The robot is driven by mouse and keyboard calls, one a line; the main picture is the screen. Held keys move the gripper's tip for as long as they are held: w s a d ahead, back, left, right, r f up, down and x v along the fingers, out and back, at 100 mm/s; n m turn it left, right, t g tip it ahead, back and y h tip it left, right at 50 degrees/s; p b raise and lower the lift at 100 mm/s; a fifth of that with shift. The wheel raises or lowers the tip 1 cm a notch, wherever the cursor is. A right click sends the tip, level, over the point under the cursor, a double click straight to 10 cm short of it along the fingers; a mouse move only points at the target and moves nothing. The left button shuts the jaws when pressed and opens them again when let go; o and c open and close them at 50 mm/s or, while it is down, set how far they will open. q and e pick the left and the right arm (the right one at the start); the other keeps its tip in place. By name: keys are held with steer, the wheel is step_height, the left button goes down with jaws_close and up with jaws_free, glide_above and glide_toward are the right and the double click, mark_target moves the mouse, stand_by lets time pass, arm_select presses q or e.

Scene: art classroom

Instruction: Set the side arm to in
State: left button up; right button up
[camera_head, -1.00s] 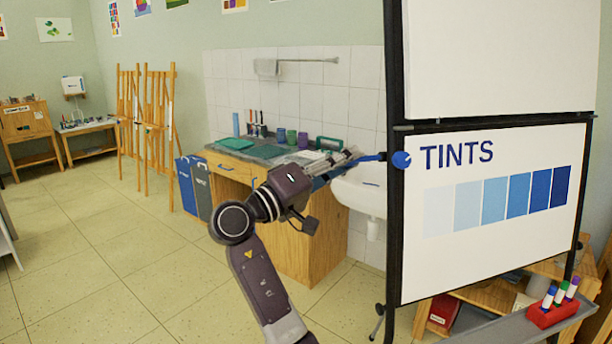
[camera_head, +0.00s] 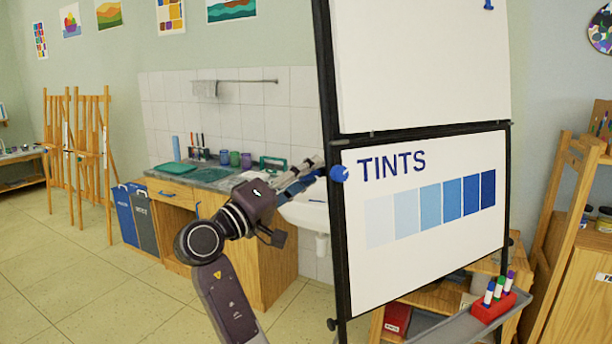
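The side arm (camera_head: 339,173) shows as a blue round knob at the left post of the flip-chart stand (camera_head: 332,250). A short blue bar runs left from the knob toward my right gripper (camera_head: 312,172). The side arm points out to the left of the stand. My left gripper is not in view.
A white sink (camera_head: 305,215) and a wooden cabinet (camera_head: 270,262) stand behind my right arm. A grey tray (camera_head: 450,328) with a red marker holder (camera_head: 493,308) juts from the stand's lower right. Easels (camera_head: 95,160) stand at the left. Floor at lower left is clear.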

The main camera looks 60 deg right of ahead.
steer(key=v, duration=1.2)
stand_by(0.4)
